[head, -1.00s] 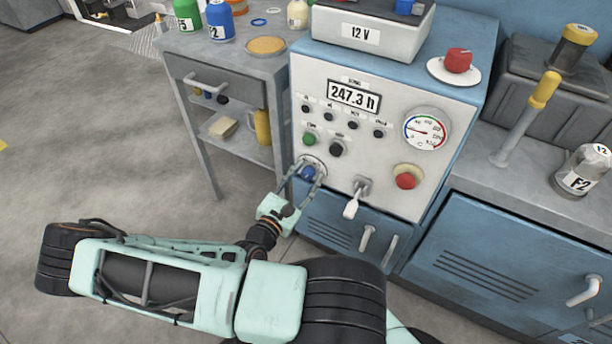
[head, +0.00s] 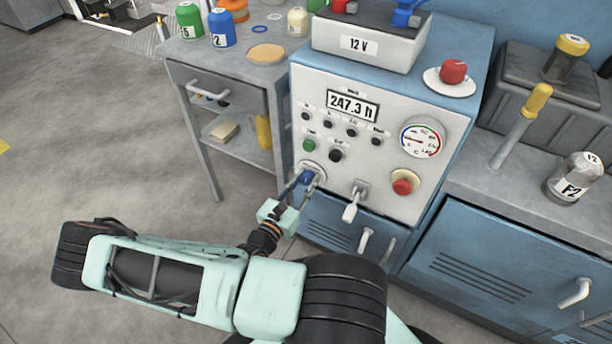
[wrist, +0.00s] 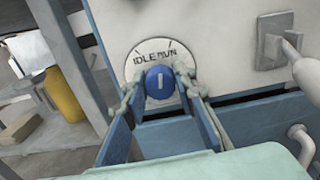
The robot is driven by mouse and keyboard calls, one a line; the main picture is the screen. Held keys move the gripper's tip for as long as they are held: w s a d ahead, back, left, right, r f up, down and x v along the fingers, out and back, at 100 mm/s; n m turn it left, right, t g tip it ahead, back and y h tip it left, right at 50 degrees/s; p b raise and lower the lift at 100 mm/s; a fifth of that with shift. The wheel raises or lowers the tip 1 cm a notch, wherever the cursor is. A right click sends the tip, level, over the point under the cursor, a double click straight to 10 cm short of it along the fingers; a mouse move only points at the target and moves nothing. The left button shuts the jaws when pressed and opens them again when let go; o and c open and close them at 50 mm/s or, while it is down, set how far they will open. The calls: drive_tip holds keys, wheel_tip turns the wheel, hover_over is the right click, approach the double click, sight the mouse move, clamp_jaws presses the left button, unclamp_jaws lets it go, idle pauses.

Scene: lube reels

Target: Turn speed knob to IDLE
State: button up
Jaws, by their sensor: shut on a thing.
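The blue speed knob (head: 306,177) sits low on the left of the white control panel (head: 378,198). In the wrist view, the knob (wrist: 159,84) is on a round white dial (wrist: 147,52) marked IDLE on the left and RUN on the right. A pale line on the knob's face stands nearly upright in that picture. My gripper (head: 308,182) is shut on the knob, and the wrist view shows my gripper (wrist: 160,92) with one finger at each side of it. The dial marks are too small to read in the head view.
A white lever switch (head: 351,211) sticks out just right of the knob, with a red button (head: 402,187) farther right. Blue drawers (head: 335,227) lie below the panel. A grey side table (head: 232,72) stands to the left, and the floor in front of it is open.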

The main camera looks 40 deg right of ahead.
drive_tip(key=n+p, duration=0.2)
drive_tip(key=n, duration=0.2)
drive_tip(key=shift+r+n, duration=0.1)
drive_tip(key=shift+n, duration=0.2)
drive_tip(key=shift+n+p, duration=0.65)
drive_tip(key=shift+n, duration=1.35)
drive_tip(key=o, duration=1.2)
drive_tip(key=shift+c, duration=0.2)
drive_tip(key=v, duration=1.2)
